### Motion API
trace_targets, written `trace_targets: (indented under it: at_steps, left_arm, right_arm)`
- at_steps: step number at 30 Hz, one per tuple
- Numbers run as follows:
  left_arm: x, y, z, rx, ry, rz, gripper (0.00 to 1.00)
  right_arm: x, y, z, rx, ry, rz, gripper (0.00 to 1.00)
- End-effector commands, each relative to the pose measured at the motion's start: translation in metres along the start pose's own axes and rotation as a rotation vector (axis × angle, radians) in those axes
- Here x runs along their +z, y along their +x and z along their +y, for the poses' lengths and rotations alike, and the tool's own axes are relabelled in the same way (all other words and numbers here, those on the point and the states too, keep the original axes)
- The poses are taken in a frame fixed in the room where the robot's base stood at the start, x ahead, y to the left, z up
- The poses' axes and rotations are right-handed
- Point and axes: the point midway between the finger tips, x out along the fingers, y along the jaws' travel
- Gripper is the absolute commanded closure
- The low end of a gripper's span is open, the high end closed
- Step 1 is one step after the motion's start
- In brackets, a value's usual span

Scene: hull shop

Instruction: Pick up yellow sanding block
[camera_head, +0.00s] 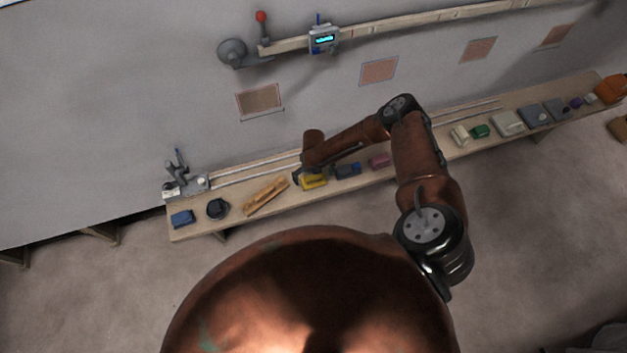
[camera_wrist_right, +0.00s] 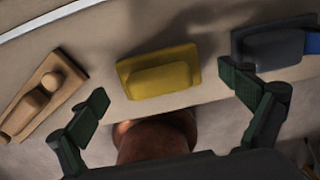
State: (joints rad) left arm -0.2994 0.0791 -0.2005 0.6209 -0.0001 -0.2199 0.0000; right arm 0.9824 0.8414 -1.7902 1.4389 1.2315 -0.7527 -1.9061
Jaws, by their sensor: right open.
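The yellow sanding block (camera_head: 314,182) lies on the long wooden bench, and my right arm reaches down over it in the head view. In the right wrist view the yellow sanding block (camera_wrist_right: 158,73) lies flat, ahead of and between the fingers of my right gripper (camera_wrist_right: 168,100). The right gripper is open, with its two dark green fingers spread wide and nothing between them. In the head view the right gripper (camera_head: 299,175) is small and partly hidden by the wrist, just at the block's left side. My left gripper is not in view.
A wooden plane-like tool (camera_wrist_right: 45,93) lies left of the block and a dark grey block (camera_wrist_right: 268,48) with a blue part lies right. A pink block (camera_head: 379,160) is farther right on the bench (camera_head: 240,213). A metal rail runs along the bench's back.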

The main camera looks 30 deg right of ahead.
Motion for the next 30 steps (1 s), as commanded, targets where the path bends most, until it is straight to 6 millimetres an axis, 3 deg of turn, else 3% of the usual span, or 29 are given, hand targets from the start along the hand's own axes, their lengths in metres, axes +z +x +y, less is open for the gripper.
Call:
trace_targets:
  at_steps: [3, 11, 30]
  left_arm:
    - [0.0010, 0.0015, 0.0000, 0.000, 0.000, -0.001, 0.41]
    - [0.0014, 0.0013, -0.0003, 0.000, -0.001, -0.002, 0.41]
    - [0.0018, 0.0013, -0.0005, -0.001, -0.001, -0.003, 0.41]
  right_arm:
    - [0.0002, 0.0102, 0.0011, 0.001, 0.000, 0.000, 0.04]
    - [0.0000, 0.0113, 0.0009, 0.001, 0.000, 0.000, 0.04]
    - [0.0000, 0.0112, 0.0010, 0.001, 0.000, 0.000, 0.48]
